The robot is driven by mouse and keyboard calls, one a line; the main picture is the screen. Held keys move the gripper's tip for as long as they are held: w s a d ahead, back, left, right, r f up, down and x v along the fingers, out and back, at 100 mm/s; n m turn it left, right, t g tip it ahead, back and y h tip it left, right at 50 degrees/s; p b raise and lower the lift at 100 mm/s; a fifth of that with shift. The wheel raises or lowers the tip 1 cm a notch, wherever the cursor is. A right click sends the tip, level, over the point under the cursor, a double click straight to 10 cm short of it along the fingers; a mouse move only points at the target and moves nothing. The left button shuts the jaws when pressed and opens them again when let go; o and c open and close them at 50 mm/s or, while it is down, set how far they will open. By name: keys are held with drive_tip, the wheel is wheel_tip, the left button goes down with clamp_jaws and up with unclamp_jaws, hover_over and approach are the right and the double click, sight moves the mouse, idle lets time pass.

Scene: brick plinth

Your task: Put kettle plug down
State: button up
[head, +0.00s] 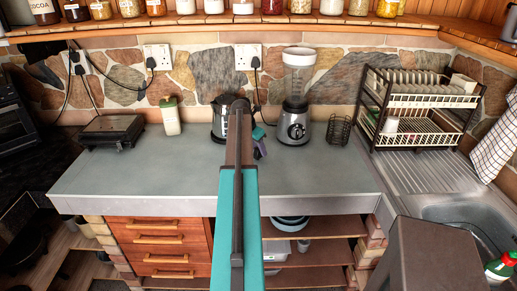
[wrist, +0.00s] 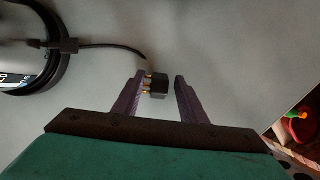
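The kettle plug (wrist: 157,86), a small black block with brass pins, shows in the wrist view between the fingertips of my gripper (wrist: 162,78). Its pins face the left finger, and a narrow gap shows between the plug and the right finger. The fingers stand apart. The plug appears to be at the grey worktop; I cannot tell if it rests flat. In the head view, my gripper (head: 261,148) is low over the worktop (head: 150,176), right of the kettle (head: 220,122), which my arm partly hides. The plug cannot be made out there.
A blender (head: 294,118) and a dark wire holder (head: 339,131) stand right of my gripper. A dish rack (head: 420,101) and a sink (head: 465,213) are farther right. A grill (head: 111,130) and a bottle (head: 171,117) stand left. The front of the worktop is clear.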

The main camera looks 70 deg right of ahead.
drive_tip(key=shift+r, duration=0.55)
drive_tip(key=b+v, duration=0.2)
drive_tip(key=v, duration=1)
drive_tip(key=shift+b, duration=0.4)
drive_tip(key=shift+r, duration=0.1)
